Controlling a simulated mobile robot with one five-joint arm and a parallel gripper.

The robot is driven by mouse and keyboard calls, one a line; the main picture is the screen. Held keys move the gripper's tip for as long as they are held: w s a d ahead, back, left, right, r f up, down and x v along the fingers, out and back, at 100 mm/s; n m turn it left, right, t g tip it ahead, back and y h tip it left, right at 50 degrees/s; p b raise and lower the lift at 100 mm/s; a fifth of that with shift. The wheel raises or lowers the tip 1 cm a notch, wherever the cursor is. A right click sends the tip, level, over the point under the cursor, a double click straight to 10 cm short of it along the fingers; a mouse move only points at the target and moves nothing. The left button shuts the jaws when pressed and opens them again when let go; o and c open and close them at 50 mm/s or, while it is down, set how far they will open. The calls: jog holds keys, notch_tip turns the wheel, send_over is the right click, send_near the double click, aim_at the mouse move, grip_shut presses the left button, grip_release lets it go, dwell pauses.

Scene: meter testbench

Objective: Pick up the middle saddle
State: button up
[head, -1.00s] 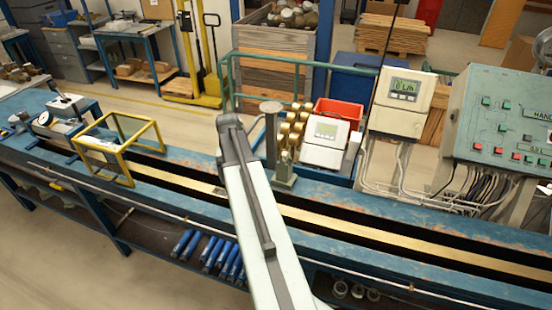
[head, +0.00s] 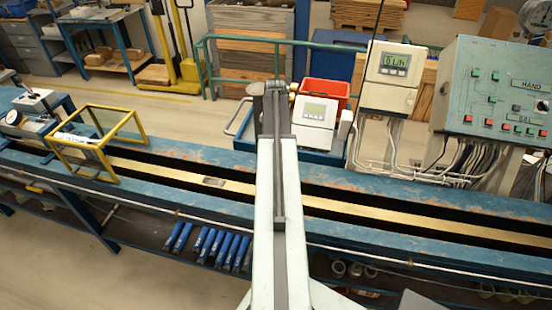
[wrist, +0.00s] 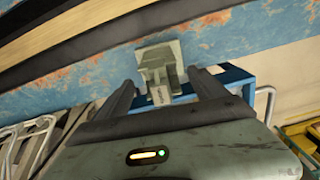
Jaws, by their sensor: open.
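A grey-green saddle (wrist: 158,72) stands on the blue bench in the wrist view, with a flat square plate and a raised block. No other saddle shows clearly there. My gripper (wrist: 160,80) is open, with one dark finger to the left of the saddle's raised block and one to the right. The fingers do not visibly press on it, and I cannot tell how far they reach past it. In the head view my arm covers the saddle, and the fingertips are hidden.
The blue bench (head: 400,198) has a brass-coloured rail strip (head: 400,217) along it. A yellow-framed clear box (head: 99,140) stands at left. Behind the arm are a white meter box (head: 314,117), a red bin (head: 326,91), another meter (head: 389,80) and a control panel (head: 497,95) with cables.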

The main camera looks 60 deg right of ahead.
notch_tip(320, 180, down, 5)
jog(key=b, duration=0.4)
jog(key=shift+r, duration=0.15)
grip_shut()
jog(key=shift+w+r, duration=0.1)
jog(key=shift+r, duration=0.05)
